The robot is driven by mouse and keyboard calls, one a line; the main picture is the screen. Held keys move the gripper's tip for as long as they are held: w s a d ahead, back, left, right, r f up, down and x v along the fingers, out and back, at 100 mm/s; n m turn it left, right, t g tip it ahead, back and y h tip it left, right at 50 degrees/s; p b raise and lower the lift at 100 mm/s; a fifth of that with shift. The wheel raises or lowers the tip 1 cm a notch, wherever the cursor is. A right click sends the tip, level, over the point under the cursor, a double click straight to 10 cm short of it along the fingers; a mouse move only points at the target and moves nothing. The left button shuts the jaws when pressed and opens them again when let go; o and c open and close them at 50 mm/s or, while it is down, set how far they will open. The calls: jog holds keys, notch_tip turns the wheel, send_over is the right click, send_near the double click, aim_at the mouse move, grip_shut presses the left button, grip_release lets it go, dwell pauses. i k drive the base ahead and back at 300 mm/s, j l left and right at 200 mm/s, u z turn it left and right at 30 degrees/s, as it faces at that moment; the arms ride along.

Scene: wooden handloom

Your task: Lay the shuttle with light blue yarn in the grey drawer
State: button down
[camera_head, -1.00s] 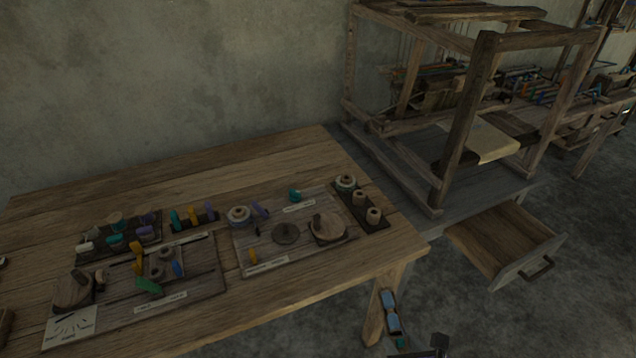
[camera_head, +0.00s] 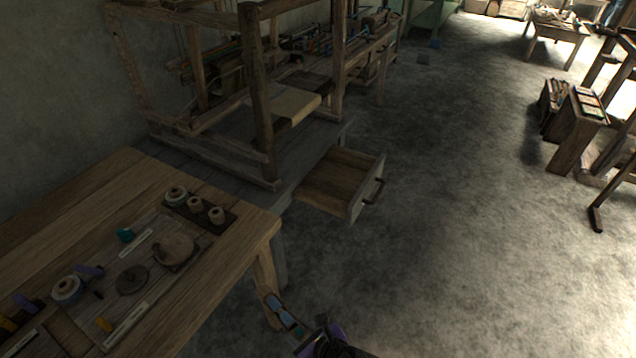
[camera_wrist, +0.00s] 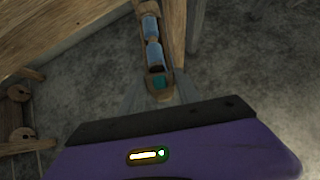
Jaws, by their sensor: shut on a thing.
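The shuttle with light blue yarn shows in the head view (camera_head: 281,311) as a narrow wooden body with light blue yarn in it, beside the table leg. It also shows in the wrist view (camera_wrist: 152,45), running up from the purple gripper body. My gripper (camera_head: 300,333) is shut on the near end of the shuttle; its fingers are dark and hard to make out. The grey drawer (camera_head: 357,196) is pulled out from the bench under the loom, with a dark handle on its front. Its inside looks empty. The shuttle is apart from the drawer, nearer to me and to its left.
The work table (camera_head: 215,285) with spools, discs and labels on it stands at the left. The wooden loom (camera_head: 262,100) rises behind the drawer. The floor (camera_head: 450,240) right of the drawer is clear. A wooden rack (camera_head: 575,130) stands at the far right.

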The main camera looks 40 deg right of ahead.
aim_at(327, 171)
jog(key=i+l+u, duration=0.1)
jog(key=l, duration=0.45)
jog(key=i+l+u, duration=0.15)
jog(key=l, duration=0.4)
jog(key=l+u, duration=0.1)
jog(key=l, duration=0.45)
jog(key=i, duration=0.05)
